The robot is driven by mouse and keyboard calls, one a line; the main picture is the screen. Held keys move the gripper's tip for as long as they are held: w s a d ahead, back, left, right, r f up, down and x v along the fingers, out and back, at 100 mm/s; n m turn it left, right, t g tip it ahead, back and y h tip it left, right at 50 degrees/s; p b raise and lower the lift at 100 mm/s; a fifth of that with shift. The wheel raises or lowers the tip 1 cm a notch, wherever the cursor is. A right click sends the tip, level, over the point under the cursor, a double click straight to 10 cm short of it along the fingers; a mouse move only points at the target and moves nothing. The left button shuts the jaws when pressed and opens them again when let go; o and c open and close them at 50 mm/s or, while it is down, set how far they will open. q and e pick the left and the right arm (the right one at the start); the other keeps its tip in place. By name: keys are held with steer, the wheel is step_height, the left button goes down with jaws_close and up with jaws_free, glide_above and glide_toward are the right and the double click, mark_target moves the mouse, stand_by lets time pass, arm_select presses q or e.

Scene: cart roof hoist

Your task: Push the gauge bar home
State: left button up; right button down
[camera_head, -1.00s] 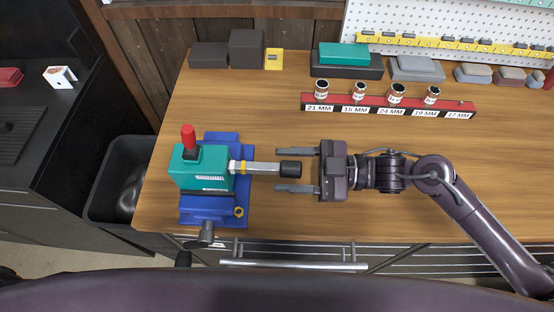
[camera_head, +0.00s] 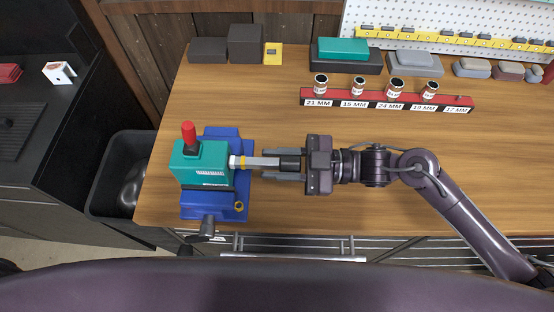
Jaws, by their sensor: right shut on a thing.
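The gauge bar (camera_head: 262,162) is a grey metal bar with a yellow ring near its left end and a black grip (camera_head: 290,163) at its right end. Its left end meets the side of a teal block (camera_head: 201,167) with a red knob (camera_head: 189,134) on top. The block sits in a blue vise (camera_head: 221,205) at the bench's left. My right gripper (camera_head: 285,165) comes from the right, level with the bar, its fingers on both sides of the black grip and shut on it. My left gripper is not in view.
A red rack (camera_head: 387,100) with several labelled gauges stands behind on the wooden bench (camera_head: 300,215). Dark blocks (camera_head: 245,43) and a yellow tag (camera_head: 273,53) lie at the back. A black bin (camera_head: 120,185) stands left of the bench. Bench between vise and rack is clear.

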mark_target(294, 164)
steer(key=a+b, duration=0.1)
steer(key=a, duration=0.3)
steer(key=shift+a, duration=0.35)
steer(key=c, duration=1.1)
jaws_free()
steer(key=shift+o, duration=0.2)
steer(key=d+b, duration=0.2)
steer(key=d, duration=0.4)
steer(key=shift+d+f+b, duration=0.15)
steer(key=shift+d+b, duration=0.15)
steer(key=shift+d, duration=0.1)
steer(key=shift+d+r, duration=0.2)
steer(key=shift+d, duration=0.35)
